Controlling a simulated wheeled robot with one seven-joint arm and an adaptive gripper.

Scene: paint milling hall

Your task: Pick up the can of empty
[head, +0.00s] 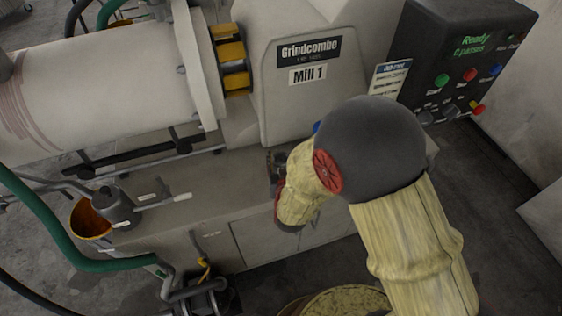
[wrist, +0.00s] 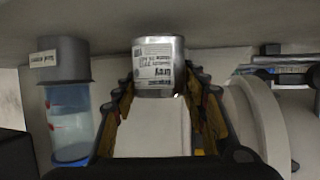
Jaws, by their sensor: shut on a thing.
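A metal can (wrist: 176,48) with a white printed label is in the upper middle of the wrist view. The label appears upside down and its words are too small to read surely. My gripper (wrist: 160,88) has its two dark, yellow-sided fingers on either side of the can, shut on it. In the head view my gripper (head: 277,163) is mostly hidden behind my arm, over the grey bench in front of the mill. The can cannot be made out there.
In the wrist view a grey labelled pot (wrist: 63,59) and a clear blue-tinted vessel (wrist: 70,125) are at the left. In the head view the Mill 1 housing (head: 308,108), control box (head: 462,62) and white cylinder (head: 95,90) stand behind; a green hose (head: 75,255) crosses the left.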

